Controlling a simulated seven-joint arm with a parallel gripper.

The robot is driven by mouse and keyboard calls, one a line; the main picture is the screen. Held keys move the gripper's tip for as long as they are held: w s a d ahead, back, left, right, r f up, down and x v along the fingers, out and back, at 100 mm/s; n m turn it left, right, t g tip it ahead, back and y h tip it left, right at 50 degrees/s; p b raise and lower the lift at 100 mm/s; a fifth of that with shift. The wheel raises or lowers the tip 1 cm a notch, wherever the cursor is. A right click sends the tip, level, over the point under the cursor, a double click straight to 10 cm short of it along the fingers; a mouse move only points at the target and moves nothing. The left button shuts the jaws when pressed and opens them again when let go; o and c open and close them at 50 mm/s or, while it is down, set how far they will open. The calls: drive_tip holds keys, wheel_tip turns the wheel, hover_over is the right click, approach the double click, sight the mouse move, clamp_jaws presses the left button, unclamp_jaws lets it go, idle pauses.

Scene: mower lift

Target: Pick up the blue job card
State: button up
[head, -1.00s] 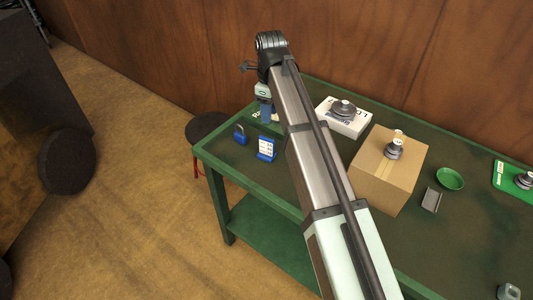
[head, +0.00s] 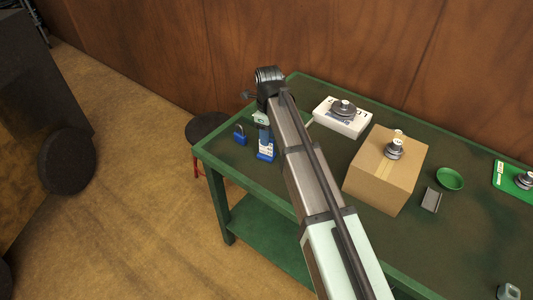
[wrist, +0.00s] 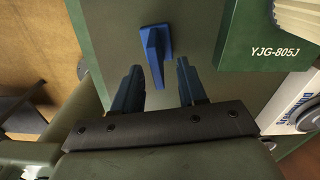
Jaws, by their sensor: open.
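The blue job card (head: 265,151) stands on the green table near its left end, with a white printed face and a blue base in the head view. In the wrist view a narrow blue upright piece on a small base, which looks like the card from above (wrist: 153,50), lies just ahead of the fingertips, roughly centred between them. My gripper (wrist: 160,84) is open and empty, its two dark blue fingers apart. In the head view my gripper (head: 263,132) is right above and behind the card, partly hidden by my arm. I cannot tell whether the fingers touch it.
A green box marked YJG-805J (wrist: 270,40) is close to the right finger. A white box (head: 350,127) and a cardboard box (head: 380,180) stand further right. The table's left edge (head: 205,160) is near.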

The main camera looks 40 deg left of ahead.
sight(266, 153)
drive_tip(key=f, duration=0.4)
drive_tip(key=shift+s+a, duration=0.15)
drive_tip(key=shift+s, duration=0.05)
clamp_jaws()
